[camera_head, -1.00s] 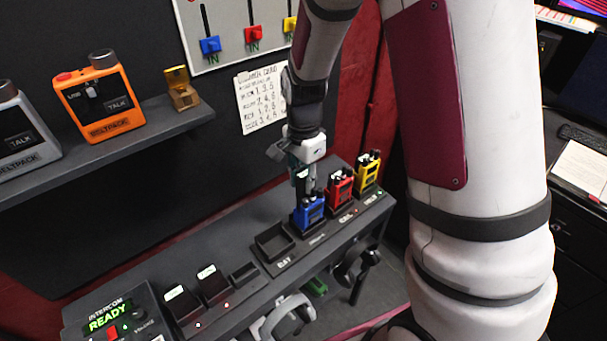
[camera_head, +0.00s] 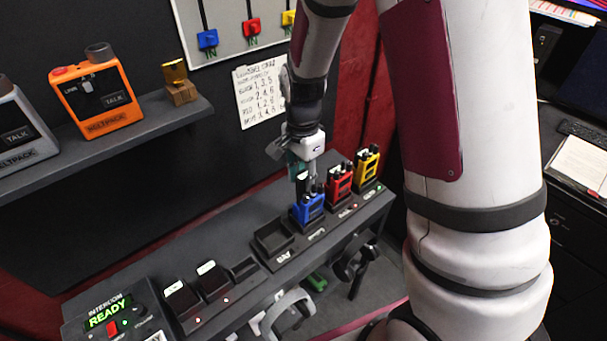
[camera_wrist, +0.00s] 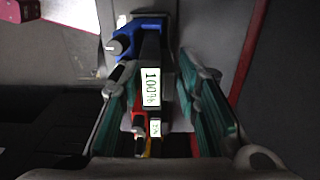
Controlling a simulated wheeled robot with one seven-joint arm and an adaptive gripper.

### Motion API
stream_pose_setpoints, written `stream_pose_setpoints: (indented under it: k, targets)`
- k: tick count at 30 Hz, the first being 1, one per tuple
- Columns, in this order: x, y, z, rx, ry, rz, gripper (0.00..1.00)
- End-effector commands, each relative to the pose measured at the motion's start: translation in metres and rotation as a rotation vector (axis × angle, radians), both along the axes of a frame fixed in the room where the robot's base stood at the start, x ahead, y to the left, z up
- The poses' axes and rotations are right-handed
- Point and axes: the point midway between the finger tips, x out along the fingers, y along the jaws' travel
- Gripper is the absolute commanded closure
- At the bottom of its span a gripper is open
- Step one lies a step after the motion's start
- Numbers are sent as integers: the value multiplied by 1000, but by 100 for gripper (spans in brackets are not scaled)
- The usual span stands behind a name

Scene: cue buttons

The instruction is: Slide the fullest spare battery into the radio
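The blue radio (camera_head: 309,209) stands upright in a dock on the shelf. A dark battery (camera_wrist: 154,60) with a label reading about 100% (camera_wrist: 151,87) is against the blue radio (camera_wrist: 138,25) in the wrist view. Its pale label shows just above that radio in the head view; how deep it sits is unclear. My gripper (camera_wrist: 155,70) is over it, teal pads either side, with gaps visible between pads and battery, so it looks open. Two spare batteries (camera_head: 181,299) (camera_head: 212,281) stand in charger slots; a third slot (camera_head: 243,269) is empty.
Red (camera_head: 339,183) and yellow (camera_head: 367,164) radios stand close to the right of the blue one. An empty dock (camera_head: 273,238) is to its left. The intercom box (camera_head: 110,318) is at lower left. A shelf with beltpacks (camera_head: 98,95) is above.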

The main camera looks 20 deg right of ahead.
Motion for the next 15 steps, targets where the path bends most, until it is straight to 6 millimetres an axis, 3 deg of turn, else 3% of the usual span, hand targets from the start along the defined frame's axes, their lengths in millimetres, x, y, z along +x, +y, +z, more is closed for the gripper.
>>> stream_pose_setpoints:
  k: [11, 15]
  targets:
    - [0, 0, 1, 0, 1, 0, 54]
    - [0, 0, 13, -1, -1, 0, 54]
